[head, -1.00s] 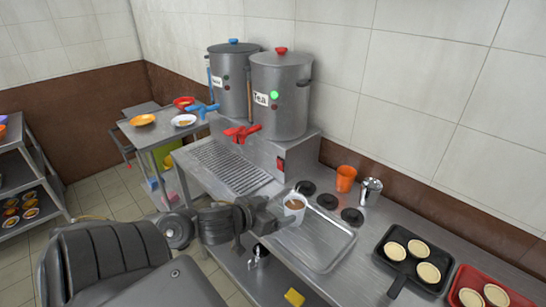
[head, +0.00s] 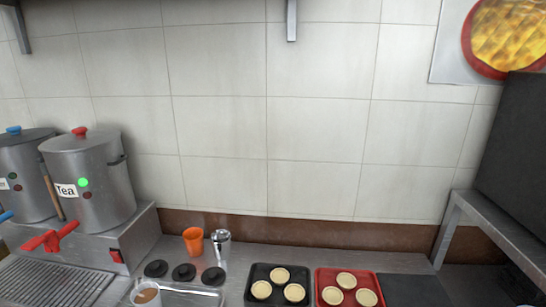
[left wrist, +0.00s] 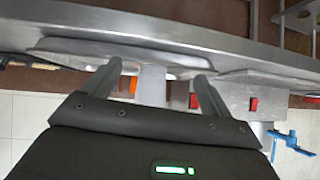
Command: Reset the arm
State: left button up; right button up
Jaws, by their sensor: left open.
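My left gripper (left wrist: 158,80) shows in the left wrist view with its two fingers apart. A pale shape lies beyond and between the fingers; I cannot tell whether it is the cup. My left gripper and arm are outside the head view. A white cup with brown liquid (head: 146,293) stands at the metal tray (head: 190,297), cut by the lower edge of the head view. My right gripper is in neither view.
The tea stockpot (head: 95,190) with its red tap (head: 50,236) stands at left. An orange cup (head: 193,240) and a metal cup (head: 221,246) stand by the wall. A black tray (head: 252,298) and a red tray (head: 321,298) hold round pastries. A blue tap (left wrist: 290,143) shows in the wrist view.

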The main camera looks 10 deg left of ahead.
pick_arm(q)
jog(key=s+d+f+m+g+h, duration=0.25)
jog(key=s+d+f+g, duration=0.45)
jog(key=s+d+f, duration=0.55)
notch_tip(320, 180, down, 26)
jog(key=s+d+g, duration=0.1)
jog(key=s, duration=0.1)
jog(key=s+a+f+g, duration=0.1)
jog(key=s+a+f, duration=0.1)
jog(key=s+f, duration=1.2)
jog(key=shift+s+a+y, duration=0.4)
jog(key=shift+s+y, duration=0.05)
jog(key=shift+s, duration=0.4)
